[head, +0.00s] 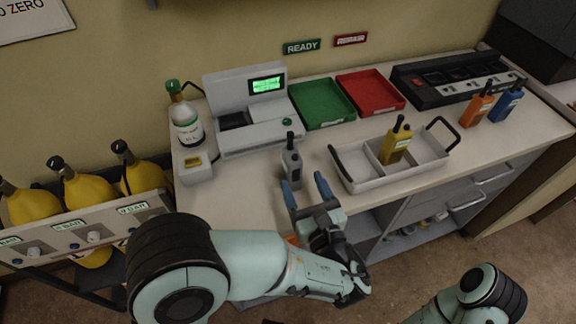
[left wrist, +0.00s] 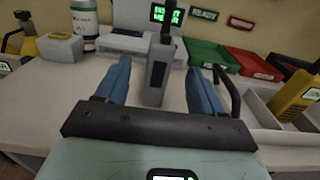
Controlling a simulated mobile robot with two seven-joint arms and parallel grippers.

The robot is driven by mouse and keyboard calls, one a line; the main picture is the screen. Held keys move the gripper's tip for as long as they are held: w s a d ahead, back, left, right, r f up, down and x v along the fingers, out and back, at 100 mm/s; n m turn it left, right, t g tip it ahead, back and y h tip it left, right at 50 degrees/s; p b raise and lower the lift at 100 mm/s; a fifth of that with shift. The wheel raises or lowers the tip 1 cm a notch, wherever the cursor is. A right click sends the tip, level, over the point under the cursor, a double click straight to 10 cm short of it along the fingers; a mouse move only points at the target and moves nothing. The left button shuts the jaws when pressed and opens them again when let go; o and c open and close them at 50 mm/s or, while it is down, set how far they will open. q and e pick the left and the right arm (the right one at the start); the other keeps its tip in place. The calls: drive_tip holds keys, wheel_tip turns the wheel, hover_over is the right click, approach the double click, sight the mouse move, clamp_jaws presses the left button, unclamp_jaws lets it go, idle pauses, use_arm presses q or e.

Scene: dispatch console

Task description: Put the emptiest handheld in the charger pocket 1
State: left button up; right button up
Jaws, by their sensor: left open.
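A grey handheld (head: 291,165) with a dark antenna stands upright near the counter's front edge. My left gripper (head: 305,188) is open and empty just in front of it. In the left wrist view the grey handheld (left wrist: 157,75) shows between and beyond the two blue fingers, apart from both. A yellow handheld (head: 395,145) stands in a divided white tray. An orange handheld (head: 477,106) and a blue handheld (head: 506,104) stand at the right. The black charger (head: 432,94) with several pockets lies at the back right; its pocket numbers are unreadable. My right gripper is out of view.
A white machine with a lit green screen (head: 266,84) stands behind the grey handheld. A green tray (head: 322,103) and a red tray (head: 371,92) lie beside it. The white tray (head: 345,172) has raised black handles. A bottle (head: 186,122) stands at the left.

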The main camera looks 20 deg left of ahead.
sight(289, 152)
use_arm(q)
drive_tip(key=x, duration=1)
drive_tip(key=shift+w+a, duration=0.1)
drive_tip(key=shift+w, duration=0.1)
clamp_jaws()
